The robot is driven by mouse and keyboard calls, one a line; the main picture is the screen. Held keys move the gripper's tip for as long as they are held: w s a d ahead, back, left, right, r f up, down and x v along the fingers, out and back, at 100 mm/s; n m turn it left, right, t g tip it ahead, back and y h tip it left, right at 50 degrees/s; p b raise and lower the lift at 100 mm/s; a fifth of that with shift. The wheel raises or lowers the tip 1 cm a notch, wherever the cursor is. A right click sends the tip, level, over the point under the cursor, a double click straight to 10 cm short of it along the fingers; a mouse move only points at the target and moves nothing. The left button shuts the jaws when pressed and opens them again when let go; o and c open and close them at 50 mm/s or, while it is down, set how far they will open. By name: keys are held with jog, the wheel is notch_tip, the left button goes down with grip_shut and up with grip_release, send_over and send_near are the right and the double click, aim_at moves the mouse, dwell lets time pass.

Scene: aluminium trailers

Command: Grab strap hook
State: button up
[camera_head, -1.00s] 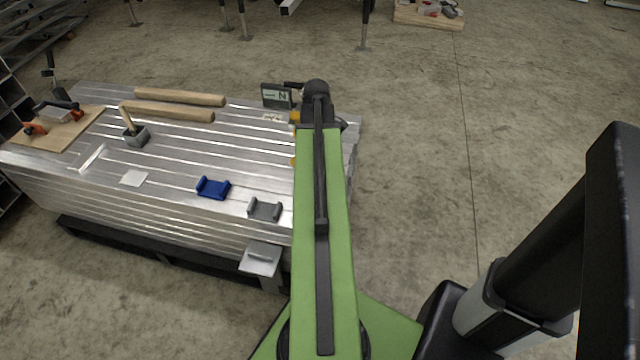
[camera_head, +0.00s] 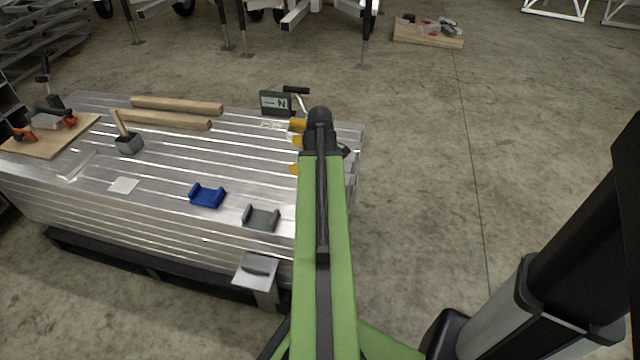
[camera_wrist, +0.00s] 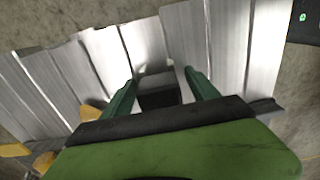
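My gripper (camera_wrist: 162,88) is open in the wrist view, its two dark green fingers apart above the ribbed aluminium stack. A dark grey, block-like piece (camera_wrist: 158,93) shows between the fingers. I cannot tell whether it is the strap hook or whether the fingers touch it. In the head view my green arm reaches over the stack's right end and hides the gripper's fingers. Yellow pieces (camera_head: 297,125) lie just left of the arm; one also shows at the left in the wrist view (camera_wrist: 91,112).
On the aluminium stack (camera_head: 165,172) are a blue bracket (camera_head: 207,198), a grey bracket (camera_head: 261,219), a brush in a grey pot (camera_head: 129,144), wooden bars (camera_head: 176,105) and a small display (camera_head: 276,103). A board with clamps (camera_head: 45,146) is at left.

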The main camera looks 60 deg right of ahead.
jog(key=c, duration=1.4)
grip_shut()
jog(key=shift+r, duration=0.15)
